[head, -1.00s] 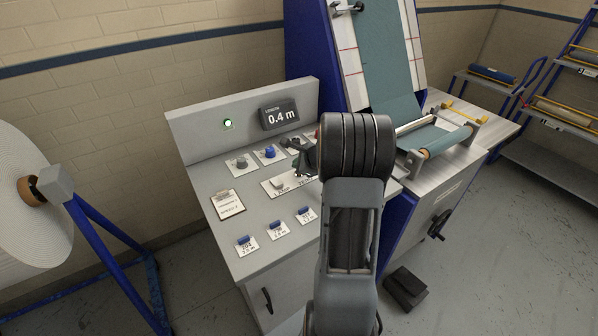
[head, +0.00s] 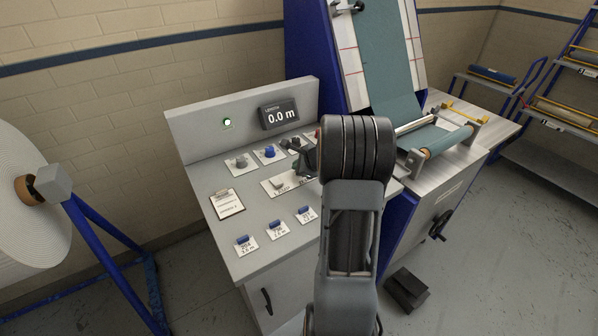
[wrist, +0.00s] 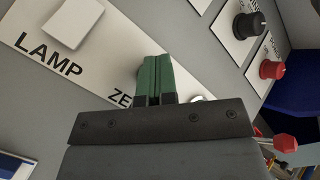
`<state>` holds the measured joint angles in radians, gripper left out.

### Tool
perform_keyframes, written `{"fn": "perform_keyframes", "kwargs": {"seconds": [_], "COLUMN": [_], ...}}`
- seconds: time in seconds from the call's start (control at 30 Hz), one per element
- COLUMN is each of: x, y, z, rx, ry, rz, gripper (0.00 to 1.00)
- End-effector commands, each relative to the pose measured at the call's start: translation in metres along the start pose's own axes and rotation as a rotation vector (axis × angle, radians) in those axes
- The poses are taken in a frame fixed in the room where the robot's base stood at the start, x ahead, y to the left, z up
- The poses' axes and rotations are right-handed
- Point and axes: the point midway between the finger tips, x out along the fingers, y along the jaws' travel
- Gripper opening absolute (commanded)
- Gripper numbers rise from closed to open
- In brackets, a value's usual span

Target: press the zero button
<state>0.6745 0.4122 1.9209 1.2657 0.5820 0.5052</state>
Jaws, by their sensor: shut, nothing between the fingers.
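My gripper (head: 297,170) is shut and empty, low over the grey control desk, with its green fingers together. In the wrist view the fingertips (wrist: 154,62) are at the white plate (wrist: 95,62), above the partly covered label that starts with "ZE". The length display (head: 280,115) reads 0.0 m.
A white lamp switch (wrist: 73,23) is left of the fingers. A black knob (wrist: 248,25) and a red button (wrist: 271,69) are to the right. A green light (head: 227,122) is lit.

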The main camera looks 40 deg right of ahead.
Motion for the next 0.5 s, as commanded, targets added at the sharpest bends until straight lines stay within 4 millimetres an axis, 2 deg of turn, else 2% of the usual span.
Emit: {"fn": "perform_keyframes", "kwargs": {"seconds": [0.5], "x": [-0.0034], "y": [-0.0019], "z": [0.0023], "rx": [0.0], "ry": [0.001], "rz": [0.002], "gripper": [0.0]}}
